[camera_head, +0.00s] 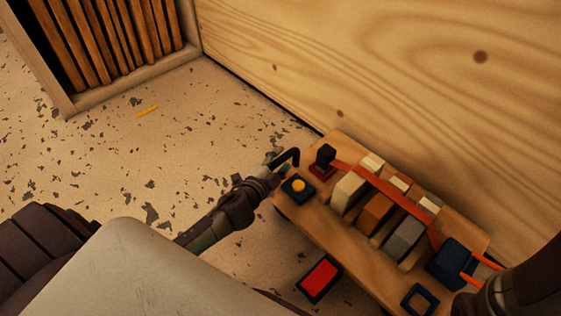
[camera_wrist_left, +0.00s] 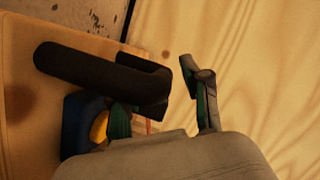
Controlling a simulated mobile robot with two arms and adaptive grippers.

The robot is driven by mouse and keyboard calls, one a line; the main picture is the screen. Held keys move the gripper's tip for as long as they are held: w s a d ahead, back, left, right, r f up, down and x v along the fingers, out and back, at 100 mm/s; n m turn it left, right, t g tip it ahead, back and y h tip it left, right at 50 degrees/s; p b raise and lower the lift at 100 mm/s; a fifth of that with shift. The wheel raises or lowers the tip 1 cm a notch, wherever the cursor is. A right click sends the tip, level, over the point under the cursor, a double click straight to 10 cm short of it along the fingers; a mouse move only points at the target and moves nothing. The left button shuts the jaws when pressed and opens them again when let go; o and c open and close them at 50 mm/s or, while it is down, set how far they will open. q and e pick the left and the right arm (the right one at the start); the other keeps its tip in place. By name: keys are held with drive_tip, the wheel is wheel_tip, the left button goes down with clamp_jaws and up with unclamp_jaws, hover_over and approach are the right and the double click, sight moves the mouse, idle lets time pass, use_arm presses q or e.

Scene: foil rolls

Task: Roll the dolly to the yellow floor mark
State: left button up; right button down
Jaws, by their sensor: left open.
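The wooden dolly (camera_head: 318,213) stands beside a wooden wall, carrying several blocks under an orange strap (camera_head: 380,185). A black hooked bar (camera_head: 288,156) is at its far-left end; a thick black bar (camera_wrist_left: 95,72) shows close up in the left wrist view. My left gripper (camera_head: 279,170) is open at that end, its fingers (camera_wrist_left: 165,105) apart around the bar's end, with no visible grip. A small yellow floor mark (camera_head: 148,110) lies farther left.
The wooden wall (camera_head: 390,70) runs close along the dolly's far side. A framed rack of brown slats (camera_head: 115,45) stands at the upper left. A red dark-edged panel (camera_head: 320,278) is at the dolly's near side. Speckled floor (camera_head: 200,145) between dolly and mark is clear.

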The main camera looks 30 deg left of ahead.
use_arm(q)
drive_tip(key=shift+w, duration=0.25)
clamp_jaws()
idle(0.3)
